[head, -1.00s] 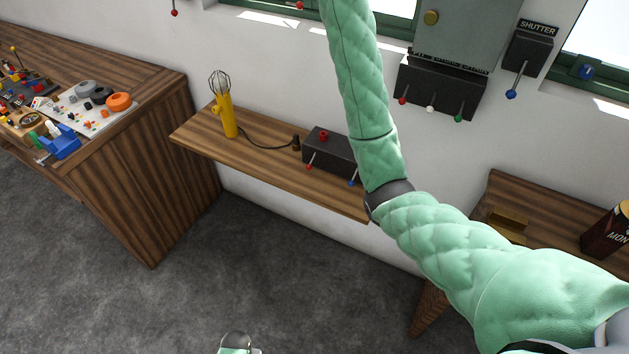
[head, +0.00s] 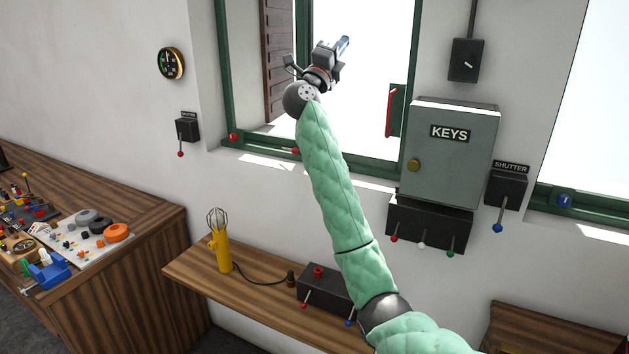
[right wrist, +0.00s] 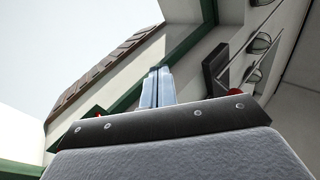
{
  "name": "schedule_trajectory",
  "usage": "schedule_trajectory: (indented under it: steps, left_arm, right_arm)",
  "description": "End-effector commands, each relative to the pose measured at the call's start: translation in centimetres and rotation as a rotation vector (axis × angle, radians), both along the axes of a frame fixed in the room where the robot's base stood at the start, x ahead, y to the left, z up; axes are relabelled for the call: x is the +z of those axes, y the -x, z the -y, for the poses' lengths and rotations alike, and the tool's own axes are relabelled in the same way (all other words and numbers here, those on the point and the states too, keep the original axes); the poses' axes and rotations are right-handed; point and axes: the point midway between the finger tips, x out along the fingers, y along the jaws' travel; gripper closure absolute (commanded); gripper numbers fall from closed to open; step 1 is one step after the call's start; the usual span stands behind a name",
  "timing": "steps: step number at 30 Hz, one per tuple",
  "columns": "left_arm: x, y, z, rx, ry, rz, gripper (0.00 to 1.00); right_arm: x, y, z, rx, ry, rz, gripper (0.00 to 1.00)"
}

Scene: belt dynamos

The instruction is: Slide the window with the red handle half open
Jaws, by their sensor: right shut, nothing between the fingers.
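The green-framed window (head: 228,75) stands behind my right arm in the head view. A red knob (head: 233,137) sits at its lower left corner, and a second red knob (head: 295,151) is on the lower rail, close to my forearm. A green upright crosses the opening behind my wrist; I cannot tell how far the pane is slid. My right gripper (head: 342,46) is raised in front of the opening, above and right of both knobs, apart from them. Its fingers (right wrist: 157,85) are shut and empty in the right wrist view. My left gripper is out of view.
A grey KEYS cabinet (head: 452,155) and a black lever box (head: 430,222) hang right of the window. A second window has a blue knob (head: 565,200).

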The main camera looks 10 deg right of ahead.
Motion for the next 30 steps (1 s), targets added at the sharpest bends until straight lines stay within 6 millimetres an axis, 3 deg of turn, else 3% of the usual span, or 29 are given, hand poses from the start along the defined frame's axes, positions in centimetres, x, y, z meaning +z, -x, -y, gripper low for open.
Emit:
schedule_trajectory:
  steps: [5,9,13,17,22,30]
  left_arm:
    - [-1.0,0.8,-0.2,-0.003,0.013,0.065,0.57]
    - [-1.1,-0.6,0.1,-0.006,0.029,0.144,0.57]
    - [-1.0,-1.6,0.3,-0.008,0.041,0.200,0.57]
    - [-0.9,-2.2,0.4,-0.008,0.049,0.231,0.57]
    - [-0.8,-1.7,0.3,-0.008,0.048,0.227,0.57]
    - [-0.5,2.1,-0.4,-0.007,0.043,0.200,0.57]
  right_arm:
    - [-5.7,-0.9,3.3,-0.117,-0.237,-0.169,1.00]
    - [-9.4,-0.1,4.9,-0.209,-0.391,-0.300,1.00]
    - [-11.8,1.1,5.6,-0.291,-0.483,-0.393,1.00]
    - [-13.0,2.0,6.0,-0.348,-0.521,-0.452,1.00]
    - [-12.9,1.9,6.5,-0.360,-0.504,-0.479,1.00]
    - [-12.7,0.8,8.9,-0.362,-0.502,-0.477,1.00]
